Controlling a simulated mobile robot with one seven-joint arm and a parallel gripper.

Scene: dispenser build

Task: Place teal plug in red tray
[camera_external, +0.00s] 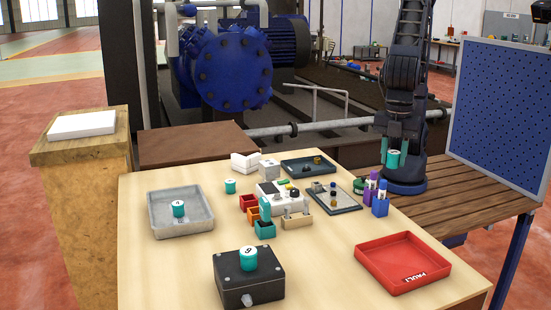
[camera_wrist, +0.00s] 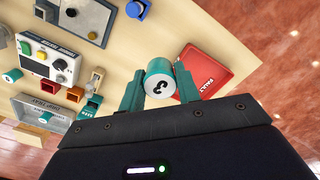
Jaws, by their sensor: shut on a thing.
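My gripper (camera_external: 395,150) is shut on a teal plug (camera_external: 393,160) with a white top. It holds the plug in the air beyond the right back part of the table. In the wrist view the plug (camera_wrist: 160,84) sits between the two teal fingers, its white face marked with a dark digit that looks like 3. The red tray (camera_external: 402,264), labelled FAULT, lies at the table's front right corner and looks empty. In the wrist view the tray (camera_wrist: 222,58) shows just right of the plug, partly hidden by a finger.
Other teal plugs stand in the grey tray (camera_external: 158,222), on the black box (camera_external: 232,284) and on the table (camera_external: 230,187). Purple and blue holders (camera_external: 380,206) stand near the right edge. A white control box (camera_external: 281,196) and small bins fill the middle. Table around the red tray is clear.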

